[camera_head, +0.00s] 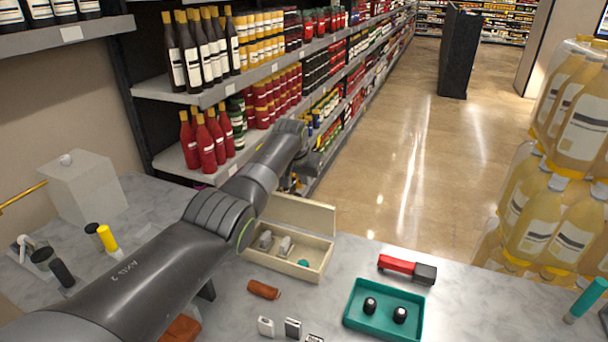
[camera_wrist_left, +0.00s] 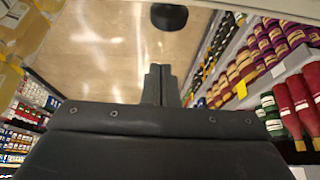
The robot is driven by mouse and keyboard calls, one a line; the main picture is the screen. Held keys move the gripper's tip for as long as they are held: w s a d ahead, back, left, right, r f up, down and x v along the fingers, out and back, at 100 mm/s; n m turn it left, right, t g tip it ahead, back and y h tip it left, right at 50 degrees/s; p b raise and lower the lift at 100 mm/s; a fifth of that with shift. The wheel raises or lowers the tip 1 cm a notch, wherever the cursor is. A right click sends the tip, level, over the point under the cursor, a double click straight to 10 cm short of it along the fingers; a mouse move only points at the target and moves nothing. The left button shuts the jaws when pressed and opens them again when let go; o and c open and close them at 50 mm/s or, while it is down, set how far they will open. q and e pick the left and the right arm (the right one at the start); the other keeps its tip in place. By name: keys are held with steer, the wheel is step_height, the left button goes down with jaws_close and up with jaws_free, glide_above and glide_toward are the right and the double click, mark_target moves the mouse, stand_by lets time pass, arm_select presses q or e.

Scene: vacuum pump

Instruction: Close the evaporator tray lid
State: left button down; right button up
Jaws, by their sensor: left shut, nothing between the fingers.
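The evaporator tray is a cream box (camera_head: 258,258) on the marble counter. Its lid (camera_head: 300,213) stands open, raised along the far side. Small grey pieces (camera_head: 285,246) and a teal round piece (camera_head: 303,263) lie inside. My left arm reaches across the counter, and my left gripper (camera_head: 290,183) hangs at the far side of the raised lid, near its upper left. In the left wrist view the fingers (camera_wrist_left: 160,82) are together with nothing between them. I cannot tell whether the gripper touches the lid. My right gripper is in neither view.
A teal tray (camera_head: 352,322) with two black knobs stands front right, with a red and black tool (camera_head: 407,269) behind it. A brown cylinder (camera_head: 263,290) lies before the box. A white block (camera_head: 85,188) stands at left. Stocked shelves (camera_head: 220,90) rise behind the counter.

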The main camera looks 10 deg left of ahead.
mark_target(296, 208)
arm_select(q)
steer(key=shift+s+a+f+p, duration=0.1)
steer(key=shift+s+a+p, duration=0.15)
steer(key=shift+s+p, duration=0.65)
steer(key=shift+s+a+f+p, duration=0.1)
steer(key=shift+s+a+p, duration=0.1)
steer(key=shift+s+p, duration=0.65)
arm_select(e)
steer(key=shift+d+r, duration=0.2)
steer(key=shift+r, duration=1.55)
arm_select(q)
steer(key=shift+s, duration=0.3)
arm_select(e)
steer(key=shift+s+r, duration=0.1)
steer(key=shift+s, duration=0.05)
